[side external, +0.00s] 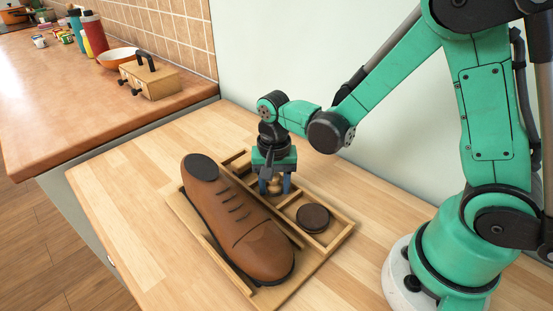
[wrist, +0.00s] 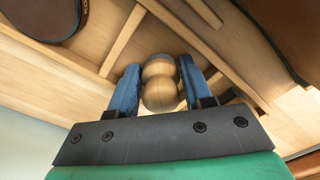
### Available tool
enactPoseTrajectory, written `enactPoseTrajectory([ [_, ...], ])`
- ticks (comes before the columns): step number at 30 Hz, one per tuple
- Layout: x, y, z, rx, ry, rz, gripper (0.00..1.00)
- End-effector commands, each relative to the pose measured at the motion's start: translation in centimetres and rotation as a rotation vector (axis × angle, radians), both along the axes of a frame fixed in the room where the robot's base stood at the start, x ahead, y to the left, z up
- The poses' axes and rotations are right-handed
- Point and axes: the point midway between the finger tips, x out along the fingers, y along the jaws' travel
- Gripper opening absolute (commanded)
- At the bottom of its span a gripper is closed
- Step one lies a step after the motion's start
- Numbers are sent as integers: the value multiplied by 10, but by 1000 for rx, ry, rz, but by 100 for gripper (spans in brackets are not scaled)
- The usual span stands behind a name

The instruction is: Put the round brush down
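The round brush (side external: 275,186) has a pale wooden knob handle. My gripper (side external: 273,184) points down over the middle of the wooden tray's (side external: 335,243) compartments, behind the shoe. It also shows in the wrist view (wrist: 160,70). The bristle end is mostly hidden under the knob, and I cannot tell whether it touches the tray floor.
A brown leather shoe (side external: 232,215) lies along the tray's front side, close to my gripper. A dark round tin (side external: 313,217) sits in the right compartment. A wooden box with a black handle (side external: 150,79) stands on the counter at left.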

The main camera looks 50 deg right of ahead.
Motion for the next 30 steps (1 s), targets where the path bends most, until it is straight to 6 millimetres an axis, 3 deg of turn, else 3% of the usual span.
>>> enactPoseTrajectory([
  [16,0,0,7,1,-1,0,52],
  [30,0,1,86,1,-1,1,52],
])
